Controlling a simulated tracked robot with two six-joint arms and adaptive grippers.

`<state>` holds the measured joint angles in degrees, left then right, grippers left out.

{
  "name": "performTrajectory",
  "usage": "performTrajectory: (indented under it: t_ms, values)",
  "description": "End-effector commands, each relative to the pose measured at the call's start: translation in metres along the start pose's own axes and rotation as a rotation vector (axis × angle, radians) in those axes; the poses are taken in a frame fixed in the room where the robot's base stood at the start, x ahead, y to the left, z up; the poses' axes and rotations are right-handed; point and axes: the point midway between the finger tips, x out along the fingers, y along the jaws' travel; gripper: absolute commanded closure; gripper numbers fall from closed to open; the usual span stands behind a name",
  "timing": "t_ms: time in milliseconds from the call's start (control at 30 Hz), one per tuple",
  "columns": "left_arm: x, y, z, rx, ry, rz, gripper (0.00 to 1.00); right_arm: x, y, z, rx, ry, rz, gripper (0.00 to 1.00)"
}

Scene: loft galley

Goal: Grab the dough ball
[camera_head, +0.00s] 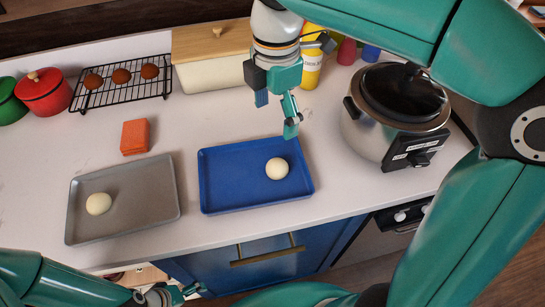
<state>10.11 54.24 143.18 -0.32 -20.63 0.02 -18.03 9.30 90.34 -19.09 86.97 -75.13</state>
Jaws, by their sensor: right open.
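A pale dough ball (277,168) sits on the blue tray (222,180), right of its middle. A second pale ball (98,203) sits on the grey tray (140,205) to the left. My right gripper (277,113) is open and empty. It points down over the counter near the back edge of the blue tray, behind the dough ball and apart from it in the picture. My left gripper (178,293) is low at the bottom edge, in front of the counter and partly cut off; its jaw state is unclear.
A rice cooker (395,115) stands right of the blue tray. Behind are a bread box (210,60), a yellow canister (311,70) and a cooling rack (122,83) with brown buns. Red pot (44,95) at left; orange block (135,137) behind the grey tray.

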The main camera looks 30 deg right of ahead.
Motion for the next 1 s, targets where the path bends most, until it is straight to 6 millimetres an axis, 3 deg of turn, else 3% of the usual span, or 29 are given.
performTrajectory:
  t_ms: [400, 767, 1000]
  values:
    - [0.009, -0.003, 0.0, 0.0, 0.0, 0.0, 0.08, 0.085, -0.002, 0.002, 0.006, 0.0, -0.004, 0.16]
    - [0.009, -0.003, 0.0, 0.0, 0.0, 0.0, 0.08, 0.113, -0.002, 0.003, 0.005, 0.0, -0.004, 0.16]
    - [0.008, -0.003, 0.0, 0.0, 0.0, 0.0, 0.08, 0.147, -0.003, 0.004, 0.005, 0.0, -0.004, 0.16]
